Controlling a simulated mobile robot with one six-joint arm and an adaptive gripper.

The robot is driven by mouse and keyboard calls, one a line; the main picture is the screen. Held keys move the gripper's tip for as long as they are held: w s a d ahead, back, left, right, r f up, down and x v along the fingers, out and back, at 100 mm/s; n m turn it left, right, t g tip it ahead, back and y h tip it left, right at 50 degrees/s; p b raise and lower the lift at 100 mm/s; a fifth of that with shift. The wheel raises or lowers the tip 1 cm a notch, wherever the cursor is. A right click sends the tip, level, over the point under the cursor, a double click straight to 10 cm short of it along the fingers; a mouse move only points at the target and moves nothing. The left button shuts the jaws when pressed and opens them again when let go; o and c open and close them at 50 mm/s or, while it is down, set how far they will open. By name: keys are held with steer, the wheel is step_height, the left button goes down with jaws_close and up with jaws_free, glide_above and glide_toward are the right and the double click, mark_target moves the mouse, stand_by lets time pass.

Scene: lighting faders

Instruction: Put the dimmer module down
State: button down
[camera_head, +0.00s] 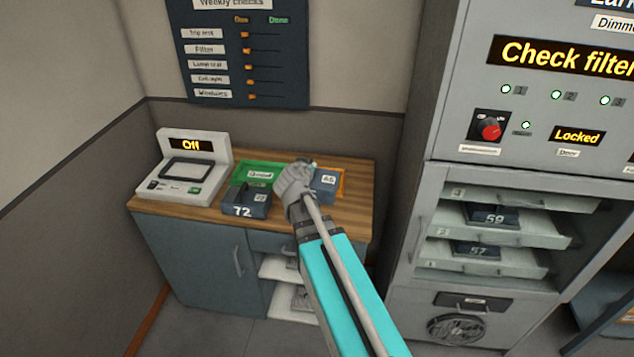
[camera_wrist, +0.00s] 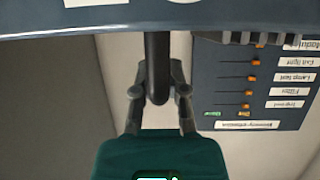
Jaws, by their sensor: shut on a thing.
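My gripper (camera_head: 297,182) is over the wooden worktop in the head view. In the wrist view my gripper (camera_wrist: 158,92) is shut on the dark upright handle of a blue-grey module (camera_wrist: 60,24). This seems to be the dimmer module (camera_head: 325,181) beside my gripper in the head view, its number partly hidden. The module is over an orange mat (camera_head: 341,189); I cannot tell whether it touches it. Another module, marked 72 (camera_head: 243,208), sits to the left, at the front of a green mat (camera_head: 262,169).
A grey tester (camera_head: 186,170) reading "Off" stands at the worktop's left end. A grey rack (camera_head: 434,130) on the right has open shelves holding modules 59 (camera_head: 493,215) and 57 (camera_head: 475,248). A checks board (camera_head: 238,50) hangs behind. The worktop's (camera_head: 359,166) back right is bare.

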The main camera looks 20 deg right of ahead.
steer(key=shift+w+d, duration=0.1)
steer(key=w+d+f+n+b, duration=0.1)
steer(key=w+d+f+b, duration=0.1)
steer(key=w, duration=0.9)
steer(key=shift+w+f+t+y+b, duration=0.3)
steer(key=shift+w+f+y+b, duration=0.05)
steer(key=shift+f+y+b, duration=0.1)
steer(key=shift+w+d, duration=0.1)
steer(key=shift+d, duration=0.05)
steer(key=w+d+f+b, duration=0.9)
steer(key=shift+w, duration=0.25)
